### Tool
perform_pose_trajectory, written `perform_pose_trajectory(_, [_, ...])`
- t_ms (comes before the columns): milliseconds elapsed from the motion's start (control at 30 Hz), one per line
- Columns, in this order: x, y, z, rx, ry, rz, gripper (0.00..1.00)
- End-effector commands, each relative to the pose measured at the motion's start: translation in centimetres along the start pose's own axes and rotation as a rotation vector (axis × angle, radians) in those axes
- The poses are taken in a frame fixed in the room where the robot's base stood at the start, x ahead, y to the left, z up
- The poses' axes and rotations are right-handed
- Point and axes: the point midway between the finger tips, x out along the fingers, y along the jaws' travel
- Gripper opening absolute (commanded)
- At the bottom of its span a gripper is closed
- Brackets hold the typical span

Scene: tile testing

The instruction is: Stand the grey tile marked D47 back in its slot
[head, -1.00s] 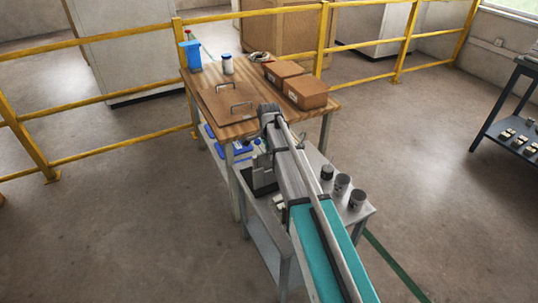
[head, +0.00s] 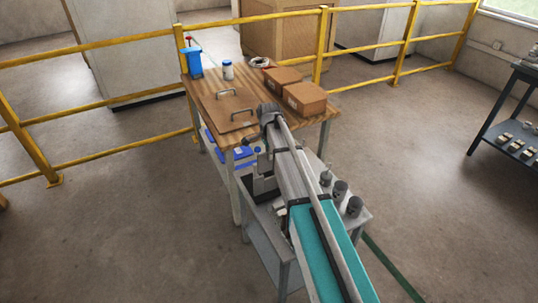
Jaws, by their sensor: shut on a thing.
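My arm crosses the middle of the head view and its far joint stands over the gap between the wooden table and the grey bench (head: 362,219). My gripper cannot be made out; the arm seems to hide it. I cannot make out the grey tile marked D47 or its slot. A grey upright device with a dark base (head: 262,188) stands on the left part of the bench, partly behind my arm. Small pale pieces show beside the arm, too small to identify.
Several dark cups (head: 354,206) stand along the bench's right side. The wooden table (head: 200,82) holds a board with handles (head: 228,105), brown boxes (head: 305,99), a white bottle (head: 228,70) and a blue bottle (head: 193,62). A yellow railing (head: 105,35) runs behind. A dark table (head: 515,125) with small pale blocks stands right.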

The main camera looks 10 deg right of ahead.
Motion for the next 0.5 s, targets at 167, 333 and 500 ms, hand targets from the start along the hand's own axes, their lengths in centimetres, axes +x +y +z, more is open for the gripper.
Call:
perform_pose_trajectory(167, [-1.0, 0.0, 0.0, 0.0, 0.0, 0.0, 0.0])
perform_pose_trajectory(333, [-1.7, 0.0, 0.0, 0.0, 0.0, 0.0, 0.0])
perform_pose_trajectory(500, [-2.2, 0.0, 0.0, 0.0, 0.0, 0.0, 0.0])
